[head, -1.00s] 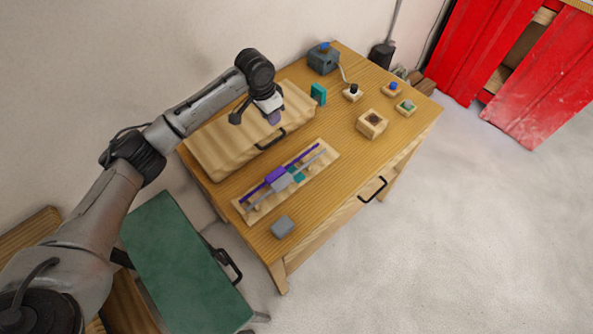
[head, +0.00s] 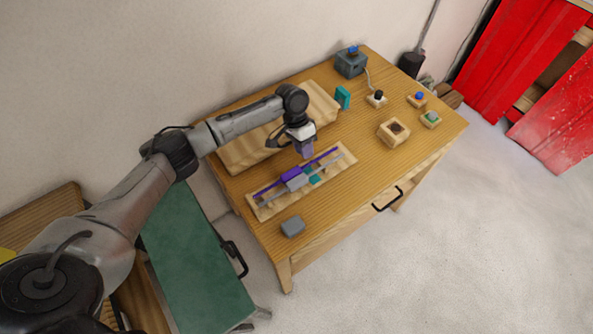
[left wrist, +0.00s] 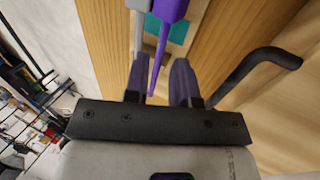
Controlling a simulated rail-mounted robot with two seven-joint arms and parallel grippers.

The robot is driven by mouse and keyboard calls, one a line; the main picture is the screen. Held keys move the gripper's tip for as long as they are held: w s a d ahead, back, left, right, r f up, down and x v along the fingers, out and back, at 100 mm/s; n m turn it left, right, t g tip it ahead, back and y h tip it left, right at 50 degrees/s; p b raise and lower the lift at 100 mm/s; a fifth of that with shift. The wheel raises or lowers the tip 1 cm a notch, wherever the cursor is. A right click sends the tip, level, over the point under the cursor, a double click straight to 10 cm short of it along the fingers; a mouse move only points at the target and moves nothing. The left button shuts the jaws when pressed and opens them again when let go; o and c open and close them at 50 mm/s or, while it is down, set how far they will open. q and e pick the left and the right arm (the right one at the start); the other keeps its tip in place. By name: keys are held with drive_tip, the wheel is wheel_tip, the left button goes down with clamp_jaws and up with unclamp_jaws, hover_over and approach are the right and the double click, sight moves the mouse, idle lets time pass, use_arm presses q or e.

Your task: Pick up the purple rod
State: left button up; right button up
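The purple rod (head: 266,189) with its thick purple block (head: 291,174) lies along a wooden rack (head: 262,212) on the table. It lies beside a grey rod with a grey block (head: 298,182). A teal block (head: 313,180) sits at the rack too. My left gripper (head: 307,154) is over the rack's far end, close to the purple rod's far part. In the left wrist view the gripper (left wrist: 160,75) has its two fingers apart, and the thin end of the purple rod (left wrist: 158,62) shows between them. I cannot tell whether they touch it. My right gripper is not in view.
A grey block (head: 292,226) lies near the front edge. A teal block (head: 343,97), a wooden block with a hole (head: 394,131) and several button boxes stand farther right. The table's right front is clear.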

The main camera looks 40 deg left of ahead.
sight(298, 171)
use_arm(q)
drive_tip(key=shift+a+x, duration=0.2)
drive_tip(key=shift+x, duration=2.55)
drive_tip(key=shift+s, duration=0.1)
drive_tip(key=shift+c, duration=0.5)
clamp_jaws()
